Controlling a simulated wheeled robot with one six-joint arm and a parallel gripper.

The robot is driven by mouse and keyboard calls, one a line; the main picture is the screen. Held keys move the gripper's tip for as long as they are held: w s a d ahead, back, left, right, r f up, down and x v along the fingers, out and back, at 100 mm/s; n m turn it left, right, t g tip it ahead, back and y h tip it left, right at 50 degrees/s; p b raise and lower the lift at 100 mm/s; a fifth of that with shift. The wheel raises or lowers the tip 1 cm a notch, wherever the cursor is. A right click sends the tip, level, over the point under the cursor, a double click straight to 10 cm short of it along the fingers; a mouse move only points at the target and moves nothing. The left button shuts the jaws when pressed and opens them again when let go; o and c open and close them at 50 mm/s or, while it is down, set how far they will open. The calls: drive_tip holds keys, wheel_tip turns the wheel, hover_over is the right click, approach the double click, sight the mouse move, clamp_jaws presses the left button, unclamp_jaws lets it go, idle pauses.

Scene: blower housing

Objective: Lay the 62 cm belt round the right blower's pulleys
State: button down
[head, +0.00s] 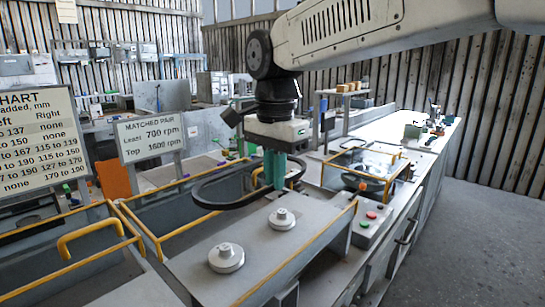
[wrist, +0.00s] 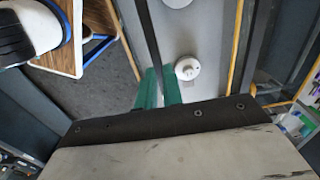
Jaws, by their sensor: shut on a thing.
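My gripper (head: 274,178) points down with green fingers shut on a black belt (head: 215,206). The belt hangs as a wide loop, mostly to the left of the fingers, above the grey housing top. Two pale pulleys stand on that housing top (head: 215,283): the nearer one (head: 226,259) and the farther one (head: 283,220). The belt is around neither of them. In the wrist view my gripper (wrist: 158,85) holds the dark belt strand (wrist: 150,35), and one pulley (wrist: 187,68) shows just right of the fingers. The belt's length marking cannot be read.
Yellow-edged open guards (head: 165,238) stand left of the housing. A control box (head: 370,218) with red and green buttons is at its right. A chart board (head: 40,140) and a "Matched pair" sign (head: 150,135) stand behind. A clear-sided yellow-framed box (head: 365,172) is beyond.

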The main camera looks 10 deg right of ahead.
hover_over(274, 252)
drive_tip(key=shift+d+f, duration=0.1)
drive_tip(key=shift+f, duration=6.2)
drive_tip(key=shift+s+f, duration=0.1)
drive_tip(key=shift+f, duration=1)
drive_tip(key=c, duration=1.5)
unclamp_jaws()
drive_tip(key=shift+o, duration=0.2)
drive_tip(key=shift+r, duration=0.1)
wheel_tip(274, 252, up, 7)
drive_tip(key=shift+r, duration=0.2)
